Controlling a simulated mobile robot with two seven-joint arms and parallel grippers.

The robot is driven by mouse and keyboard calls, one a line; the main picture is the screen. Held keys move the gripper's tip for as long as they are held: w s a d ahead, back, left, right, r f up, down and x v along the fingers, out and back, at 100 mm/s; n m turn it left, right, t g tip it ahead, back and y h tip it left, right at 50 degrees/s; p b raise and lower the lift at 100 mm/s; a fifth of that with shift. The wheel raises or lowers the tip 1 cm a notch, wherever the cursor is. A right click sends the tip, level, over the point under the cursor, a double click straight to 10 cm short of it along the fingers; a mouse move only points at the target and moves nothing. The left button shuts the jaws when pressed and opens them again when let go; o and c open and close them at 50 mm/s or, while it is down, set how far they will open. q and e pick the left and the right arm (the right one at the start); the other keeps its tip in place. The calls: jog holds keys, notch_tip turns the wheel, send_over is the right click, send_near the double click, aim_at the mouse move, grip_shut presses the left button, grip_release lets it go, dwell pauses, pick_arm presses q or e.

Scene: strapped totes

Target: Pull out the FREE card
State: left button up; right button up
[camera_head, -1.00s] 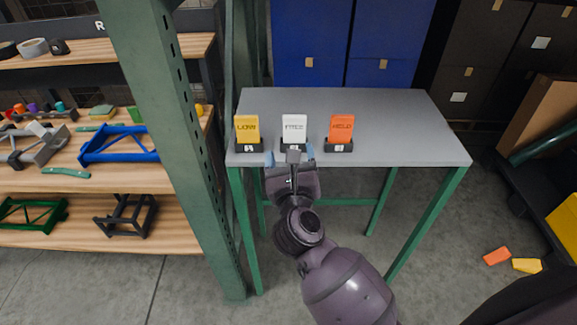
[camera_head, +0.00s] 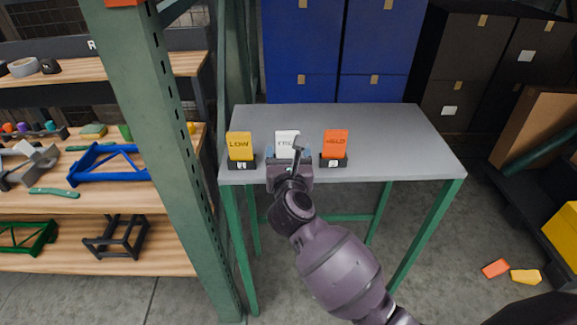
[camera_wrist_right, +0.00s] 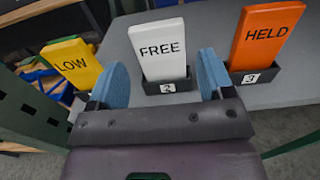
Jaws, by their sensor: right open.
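The white FREE card (camera_wrist_right: 160,48) stands upright in a black holder (camera_wrist_right: 168,84) marked 2. It also shows in the head view (camera_head: 287,140), its lower part hidden by my gripper. My right gripper (camera_wrist_right: 162,80) is open, its two blue fingers on either side of the card's lower part in the picture, with gaps; I cannot tell how near it is in depth. The yellow LOW card (camera_head: 239,146) stands to the left and the orange HELD card (camera_head: 335,143) to the right, each in its own black holder. My left gripper does not show.
The three holders stand along the front edge of a grey table (camera_head: 390,140). A green post (camera_head: 160,150) rises left of the table, beside shelves (camera_head: 75,195). Blue boxes (camera_head: 300,45) stand behind. The table's right and rear areas are clear.

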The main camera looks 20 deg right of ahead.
aim_at(288, 132)
jog(key=shift+x, duration=2.6)
jog(key=c, duration=0.8)
jog(key=shift+r, duration=0.1)
jog(key=shift+c, duration=0.2)
jog(key=shift+r, duration=0.1)
jog(key=shift+r+p, duration=0.65)
jog(key=shift+p, duration=0.05)
jog(key=shift+r, duration=0.1)
jog(key=shift+r+p, duration=0.4)
jog(key=shift+p, duration=0.15)
